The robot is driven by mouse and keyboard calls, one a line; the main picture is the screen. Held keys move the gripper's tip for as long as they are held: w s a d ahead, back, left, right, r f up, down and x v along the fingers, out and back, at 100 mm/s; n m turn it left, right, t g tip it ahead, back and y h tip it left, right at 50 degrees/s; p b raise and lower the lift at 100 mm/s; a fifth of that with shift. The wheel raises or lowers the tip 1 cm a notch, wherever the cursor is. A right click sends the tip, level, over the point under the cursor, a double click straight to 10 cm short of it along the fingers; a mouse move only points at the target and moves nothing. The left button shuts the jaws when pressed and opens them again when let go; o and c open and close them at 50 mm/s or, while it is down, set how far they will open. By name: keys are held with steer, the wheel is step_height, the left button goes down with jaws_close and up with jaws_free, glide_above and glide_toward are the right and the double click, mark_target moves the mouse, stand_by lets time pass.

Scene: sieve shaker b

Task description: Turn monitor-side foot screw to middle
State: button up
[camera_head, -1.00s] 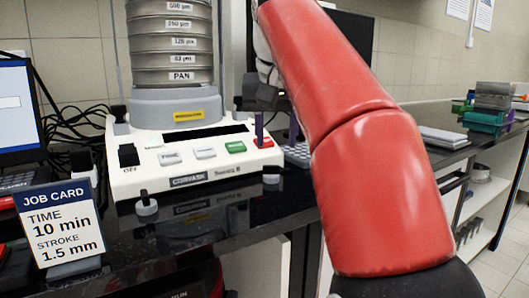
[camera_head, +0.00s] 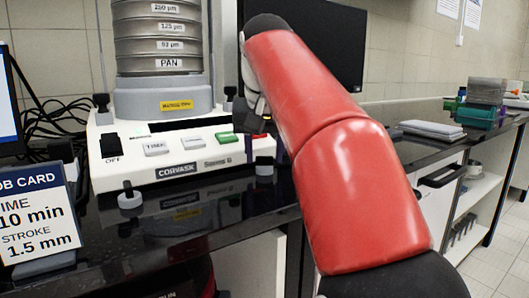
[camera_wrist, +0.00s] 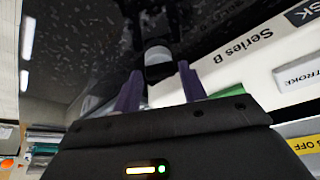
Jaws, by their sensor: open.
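The white sieve shaker (camera_head: 180,150) stands on the black bench. Two front foot screws show in the head view: the left one (camera_head: 130,197), nearer the lit screen, and the right one (camera_head: 264,167), nearer my arm. My gripper (camera_wrist: 158,70) is open. In the wrist view, a pale foot screw with a dark stem (camera_wrist: 158,60) lies between and just beyond its purple fingertips, with no clear grip on it. The "Series B" lettering beside it matches the shaker's right end. In the head view my gripper hides part of the right panel end, and its fingers are mostly hidden.
A lit screen (camera_head: 8,105) stands at the far left, behind the job card (camera_head: 38,218). A dark monitor (camera_head: 325,45) stands behind my arm. The glossy bench edge (camera_head: 190,240) runs along the front. Grey and coloured items (camera_head: 485,105) lie at the right.

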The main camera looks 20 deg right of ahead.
steer(key=c, duration=0.7)
steer(key=shift+r+m, duration=0.1)
steer(key=shift+m, duration=0.2)
steer(key=shift+a+r+m+h+p, duration=0.1)
steer(key=shift+m+h+p, duration=0.3)
steer(key=shift+m+p, duration=0.55)
steer(key=m+p, duration=0.1)
steer(key=m, duration=0.1)
steer(key=m+g+h+p, duration=0.1)
steer(key=m+p, duration=0.1)
steer(key=shift+w+a+m+h, duration=0.15)
steer(key=shift+m+h, duration=0.1)
steer(key=shift+h, duration=0.05)
steer(key=m+g+p, duration=0.1)
steer(key=m, duration=0.2)
steer(key=shift+w+h, duration=0.1)
steer(key=shift+h, duration=0.2)
steer(key=shift+m+g, duration=0.4)
steer(key=shift+m, duration=0.5)
